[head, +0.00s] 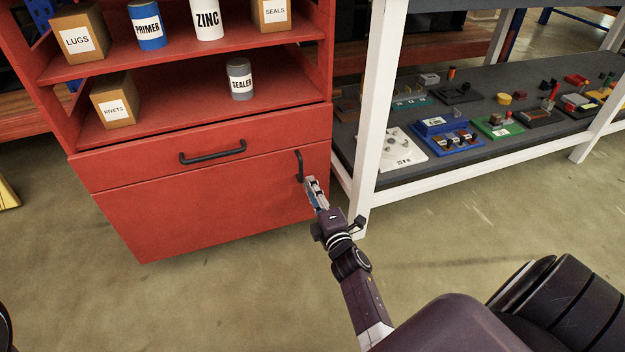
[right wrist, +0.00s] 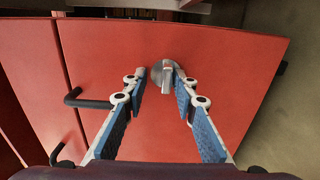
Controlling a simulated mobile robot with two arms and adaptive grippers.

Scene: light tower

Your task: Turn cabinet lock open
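The red cabinet (head: 200,205) stands ahead with its lower door shut. In the right wrist view, the lock (right wrist: 165,75) is a round silver knob with a raised bar, on the red door (right wrist: 225,95). My right gripper (right wrist: 160,80) is open, its blue-padded fingers pointing at the door with the tips on either side of the lock knob. I cannot tell whether the pads touch it. In the head view my right gripper (head: 314,185) is at the door's right side and hides the lock. My left gripper is not in view.
A black vertical handle (head: 299,165) is just above the right gripper, and a black drawer handle (head: 212,152) is farther left. A white-framed workbench (head: 365,120) stands close on the right. Boxes and cans sit on the cabinet shelves. The floor in front is clear.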

